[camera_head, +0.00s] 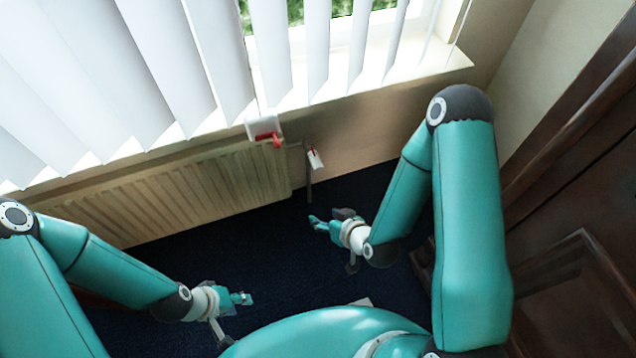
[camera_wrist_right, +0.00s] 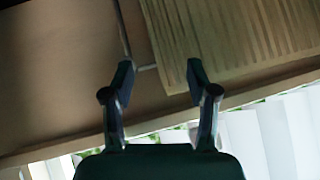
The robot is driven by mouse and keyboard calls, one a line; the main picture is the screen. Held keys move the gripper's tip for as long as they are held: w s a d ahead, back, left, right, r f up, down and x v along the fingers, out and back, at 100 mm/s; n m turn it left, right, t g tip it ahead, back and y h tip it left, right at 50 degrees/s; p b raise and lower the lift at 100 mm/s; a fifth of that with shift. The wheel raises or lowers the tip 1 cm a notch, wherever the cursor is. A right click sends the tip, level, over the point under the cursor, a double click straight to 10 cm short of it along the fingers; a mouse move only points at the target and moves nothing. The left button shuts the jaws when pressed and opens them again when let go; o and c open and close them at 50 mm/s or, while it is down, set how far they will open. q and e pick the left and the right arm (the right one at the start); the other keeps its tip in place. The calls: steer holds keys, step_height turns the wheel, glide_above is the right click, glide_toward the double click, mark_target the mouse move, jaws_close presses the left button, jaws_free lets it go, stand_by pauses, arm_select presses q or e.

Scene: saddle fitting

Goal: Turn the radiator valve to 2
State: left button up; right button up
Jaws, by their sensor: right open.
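The radiator valve (camera_head: 315,159), a small white head with a red mark, sits on a pipe just right of the radiator (camera_head: 190,190) in the head view. The number it is set to is too small to read. My right gripper (camera_head: 328,218) is open and empty, below and a little right of the valve, apart from it. In the right wrist view its two fingers (camera_wrist_right: 160,76) are spread, with the radiator (camera_wrist_right: 235,40) beyond them. The valve cannot be made out there. My left gripper (camera_head: 244,298) is low over the dark floor, away from the radiator; its fingers are too small to judge.
A white box with a red part (camera_head: 265,128) stands by the windowsill above the radiator's right end. White vertical blinds (camera_head: 180,60) hang across the window. Dark wooden furniture (camera_head: 570,200) stands on the right. Dark carpet (camera_head: 290,255) lies clear between my grippers.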

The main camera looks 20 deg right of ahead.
steer(key=w+d+f+t+b, duration=0.2)
steer(key=w+f+t+b, duration=0.2)
steer(key=f+b, duration=0.45)
steer(key=t+h+b, duration=0.3)
steer(key=t+b, duration=0.2)
steer(key=b, duration=0.1)
glide_toward(318, 166)
steer(key=w+b, duration=0.1)
steer(key=w, duration=0.2)
steer(key=w+f+b, duration=0.1)
steer(key=w, duration=0.3)
steer(key=w+b, duration=0.1)
steer(key=w, duration=0.2)
steer(key=shift+w+f, duration=0.2)
steer(key=shift+f, duration=0.2)
arm_select(q)
step_height(318, 166, down, 21)
arm_select(e)
steer(key=shift+w, duration=0.45)
steer(key=c, duration=1)
steer(key=shift+d, duration=0.25)
jaws_close()
steer(key=shift+a, duration=0.15)
